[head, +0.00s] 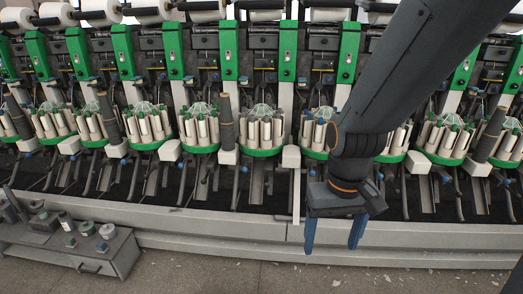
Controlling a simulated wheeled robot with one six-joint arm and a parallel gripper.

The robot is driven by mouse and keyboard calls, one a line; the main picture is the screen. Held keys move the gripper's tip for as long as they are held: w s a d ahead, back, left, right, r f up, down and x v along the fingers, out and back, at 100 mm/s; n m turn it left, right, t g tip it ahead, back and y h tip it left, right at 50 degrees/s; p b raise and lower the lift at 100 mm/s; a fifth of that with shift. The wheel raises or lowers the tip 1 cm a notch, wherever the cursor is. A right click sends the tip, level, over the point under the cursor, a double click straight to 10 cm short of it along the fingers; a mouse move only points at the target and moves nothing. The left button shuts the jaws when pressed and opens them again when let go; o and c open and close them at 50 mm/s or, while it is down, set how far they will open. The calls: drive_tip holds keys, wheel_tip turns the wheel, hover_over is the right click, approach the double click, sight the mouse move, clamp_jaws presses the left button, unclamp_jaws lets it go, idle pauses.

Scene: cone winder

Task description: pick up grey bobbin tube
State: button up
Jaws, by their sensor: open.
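Several dark grey-brown tubes stand upright or slightly tilted between the winder's green-rimmed magazines. One grey tube (227,122) is left of centre, another (108,118) is farther left, and one (490,135) leans at the right. I cannot tell which of them is the grey bobbin tube. My gripper (332,248) hangs right of centre in front of the machine's lower rail, pointing down. Its two blue fingers are apart, with nothing between them. It is well to the right of and below the left-of-centre tube. My arm hides part of the machine at the right.
Round green magazines (261,152) full of pale tubes line the winder. A grey rail (215,224) runs along its base. A low grey cart (112,256) with several small items stands at lower left. The floor (215,277) in front is clear apart from scraps.

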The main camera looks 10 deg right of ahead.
drive_tip(key=shift+w+f, duration=0.15)
drive_tip(key=shift+w, duration=0.05)
drive_tip(key=c, duration=0.3)
drive_tip(key=w+f+m+b, duration=0.2)
drive_tip(key=w+f+b, duration=0.1)
drive_tip(key=w, duration=0.2)
drive_tip(key=w+f+m+b, duration=0.2)
drive_tip(key=w+f+b, duration=0.1)
drive_tip(key=w+b, duration=0.1)
drive_tip(key=w+d+f+m+y+b, duration=0.1)
drive_tip(key=w+f+m+b, duration=0.1)
drive_tip(key=w, duration=0.4)
drive_tip(key=shift+w+f+b, duration=0.25)
drive_tip(key=shift+f+b, duration=0.45)
drive_tip(key=shift+f, duration=0.05)
drive_tip(key=shift+c, duration=1.4)
drive_tip(key=m+t+y+b, duration=0.2)
drive_tip(key=m+y+b, duration=0.3)
drive_tip(key=m+b, duration=1.7)
approach(295, 218)
drive_tip(key=a+n+b, duration=0.1)
drive_tip(key=n+b, duration=0.5)
drive_tip(key=shift+m, duration=0.3)
drive_tip(key=shift+d+b+x, duration=0.15)
drive_tip(key=shift+b+x, duration=0.85)
drive_tip(key=shift+x, duration=1)
drive_tip(key=shift+d+b+x, duration=0.1)
drive_tip(key=shift+b+x, duration=0.85)
drive_tip(key=shift+x, duration=1.1)
